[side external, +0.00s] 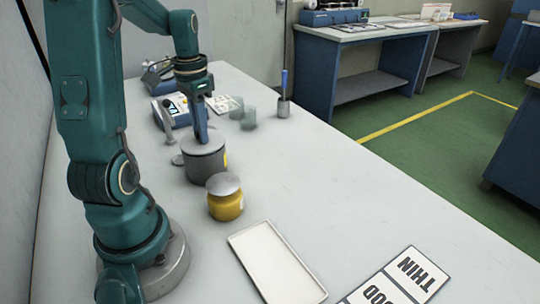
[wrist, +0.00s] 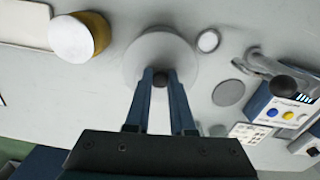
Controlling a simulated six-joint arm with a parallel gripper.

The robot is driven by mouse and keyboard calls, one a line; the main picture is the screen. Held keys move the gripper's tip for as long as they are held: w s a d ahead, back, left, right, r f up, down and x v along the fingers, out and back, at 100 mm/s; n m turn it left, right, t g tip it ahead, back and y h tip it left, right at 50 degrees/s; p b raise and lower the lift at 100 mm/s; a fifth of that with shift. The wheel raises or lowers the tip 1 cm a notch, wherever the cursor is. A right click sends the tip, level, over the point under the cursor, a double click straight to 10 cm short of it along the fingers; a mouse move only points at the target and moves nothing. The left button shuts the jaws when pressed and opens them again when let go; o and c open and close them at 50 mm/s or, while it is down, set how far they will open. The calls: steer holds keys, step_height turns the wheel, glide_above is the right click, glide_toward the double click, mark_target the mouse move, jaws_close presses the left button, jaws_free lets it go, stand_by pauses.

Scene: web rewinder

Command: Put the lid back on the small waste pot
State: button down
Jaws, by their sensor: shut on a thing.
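A grey pot (side external: 206,166) with a yellow label stands on the bench, with a grey lid (side external: 203,142) at its mouth. In the wrist view the lid (wrist: 160,47) is a pale round disc with a small dark knob (wrist: 160,78) . My gripper (side external: 203,138) points straight down over the pot. In the wrist view my gripper (wrist: 160,76) has its blue fingers shut on the knob. I cannot tell whether the lid rests on the rim or hangs just above it. The inside of the pot is hidden.
A yellow jar (side external: 226,206) with a grey top stands close in front of the pot. A white tray (side external: 275,264) lies nearer the front. A blue device (side external: 176,112), a grey disc (wrist: 228,93) and blurred translucent cups (side external: 243,117) are nearby.

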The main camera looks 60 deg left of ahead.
stand_by(0.4)
steer(key=shift+c, duration=1)
jaws_free()
steer(key=shift+r, duration=0.1)
steer(key=shift+r, duration=3.4)
jaws_close()
